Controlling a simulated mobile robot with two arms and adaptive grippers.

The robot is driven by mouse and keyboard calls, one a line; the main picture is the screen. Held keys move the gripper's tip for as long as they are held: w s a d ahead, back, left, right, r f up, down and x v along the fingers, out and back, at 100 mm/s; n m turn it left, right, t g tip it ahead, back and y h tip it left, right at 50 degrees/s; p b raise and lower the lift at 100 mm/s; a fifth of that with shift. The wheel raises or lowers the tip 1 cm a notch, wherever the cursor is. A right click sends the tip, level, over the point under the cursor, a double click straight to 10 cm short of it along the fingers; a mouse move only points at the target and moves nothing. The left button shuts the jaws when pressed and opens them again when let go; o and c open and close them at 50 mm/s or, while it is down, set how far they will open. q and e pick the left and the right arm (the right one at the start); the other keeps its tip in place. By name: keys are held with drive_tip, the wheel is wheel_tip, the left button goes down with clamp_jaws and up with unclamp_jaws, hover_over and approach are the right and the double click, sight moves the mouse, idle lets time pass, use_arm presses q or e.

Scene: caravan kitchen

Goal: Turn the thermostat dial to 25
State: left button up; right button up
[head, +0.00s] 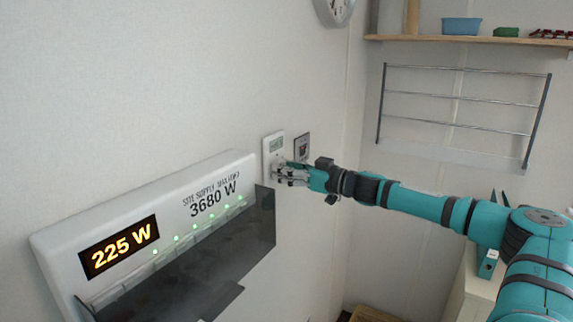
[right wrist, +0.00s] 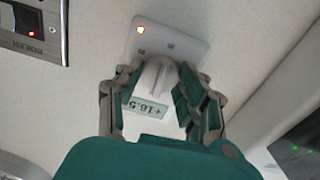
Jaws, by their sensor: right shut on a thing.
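The thermostat is a white wall plate (head: 274,146) with a small greenish display, on the wall in the middle of the head view. In the right wrist view its plate (right wrist: 176,36) shows a lit orange lamp at the upper left. Its white dial (right wrist: 158,76) sits between the fingers of my right gripper (head: 281,174), which is shut on it. The display (right wrist: 146,109) shows below the dial, small and blurred; it seems to read +16.5 or +18.5. The dial is mostly hidden by my fingers in the head view. My left gripper is not in view.
A white power panel (head: 150,200) reading 225 W and 3680 W juts out left of the thermostat. A dark-framed plate (head: 302,147) is close on its right. A wire rack (head: 460,97) and a shelf (head: 480,40) hang on the right wall.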

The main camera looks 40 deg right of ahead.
drive_tip(key=shift+f+m, duration=0.1)
drive_tip(key=shift+m, duration=0.3)
drive_tip(key=o, duration=1.2)
drive_tip(key=shift+r, duration=5.05)
